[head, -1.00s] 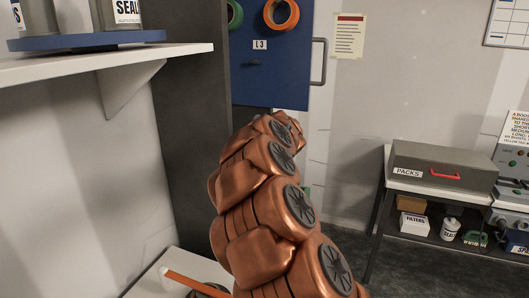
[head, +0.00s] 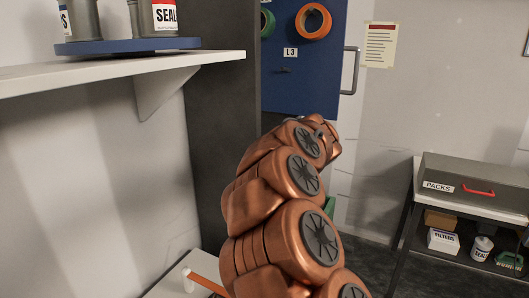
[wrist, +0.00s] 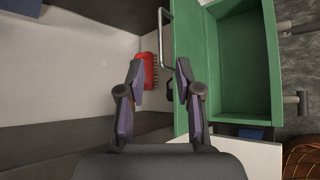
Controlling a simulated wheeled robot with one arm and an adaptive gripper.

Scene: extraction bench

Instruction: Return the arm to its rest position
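My arm, copper-coloured, rises through the middle of the head view, folded with its far end in front of the blue panel. My gripper (wrist: 158,85) shows in the wrist view with its two fingers apart and nothing between the tips. In the wrist view a green drawer-like box (wrist: 245,60) lies to the right of the fingers, and a red brush (wrist: 150,70) with bristles lies beyond them. In the head view my gripper is hidden behind the arm.
A white shelf (head: 110,75) with a blue round tray (head: 125,46) and tins stands at the left. A blue panel (head: 290,75) with tape rolls and a handle is behind the arm. At the right, a bench holds a grey PACKS case (head: 460,180). Open floor lies between.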

